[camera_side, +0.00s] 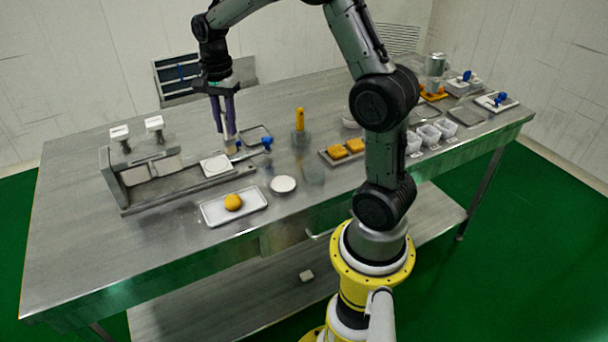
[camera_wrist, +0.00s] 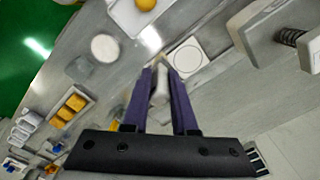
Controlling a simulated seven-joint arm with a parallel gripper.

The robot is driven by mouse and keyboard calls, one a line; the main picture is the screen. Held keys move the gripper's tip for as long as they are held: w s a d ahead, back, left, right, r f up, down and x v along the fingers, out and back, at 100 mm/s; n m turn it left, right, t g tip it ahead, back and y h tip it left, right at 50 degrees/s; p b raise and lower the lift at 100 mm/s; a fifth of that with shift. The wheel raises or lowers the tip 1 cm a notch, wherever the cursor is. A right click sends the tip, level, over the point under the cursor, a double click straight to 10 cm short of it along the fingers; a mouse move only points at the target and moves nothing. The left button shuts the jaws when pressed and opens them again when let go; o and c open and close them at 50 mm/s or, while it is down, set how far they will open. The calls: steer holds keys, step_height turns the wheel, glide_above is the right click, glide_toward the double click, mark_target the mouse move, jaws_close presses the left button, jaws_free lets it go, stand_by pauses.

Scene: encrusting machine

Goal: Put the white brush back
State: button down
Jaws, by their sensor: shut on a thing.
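My gripper (camera_side: 224,130) has two long purple fingers pointing down over the left part of the steel table. It is shut on the white brush (camera_side: 231,141), which hangs upright with its lower end close to the table, between the round white pad and a small grey tray (camera_side: 256,134). I cannot tell whether the brush touches anything below. In the wrist view the fingers (camera_wrist: 161,74) hold the pale brush (camera_wrist: 160,92) between them; its far end is partly hidden.
The encrusting machine (camera_side: 150,168), with two white knobs and a round white pad (camera_side: 215,165), stands at left. A white tray (camera_side: 247,213) with an orange ball, a white disc (camera_side: 283,184), a blue-handled tool (camera_side: 267,143) and a yellow-handled scraper (camera_side: 300,119) are nearby.

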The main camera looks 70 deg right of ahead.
steer(key=s+a+r+m, duration=0.1)
steer(key=s+a+r, duration=0.1)
steer(key=s, duration=1.2)
steer(key=s+a+r+m, duration=0.1)
steer(key=s+a+r, duration=0.1)
steer(key=s, duration=1.3)
steer(key=shift+w+d+f, duration=1.55)
steer(key=shift+d+f, duration=0.25)
steer(key=shift+f, duration=0.35)
steer(key=shift+w+d+f, duration=1.6)
steer(key=shift+d+f, duration=0.2)
steer(key=shift+f, duration=0.4)
steer(key=shift+w+d+f, duration=1.55)
steer(key=shift+d+f, duration=0.25)
steer(key=shift+f, duration=0.35)
steer(key=shift+f, duration=0.2)
steer(key=c, duration=0.7)
jaws_free()
steer(key=shift+r, duration=0.1)
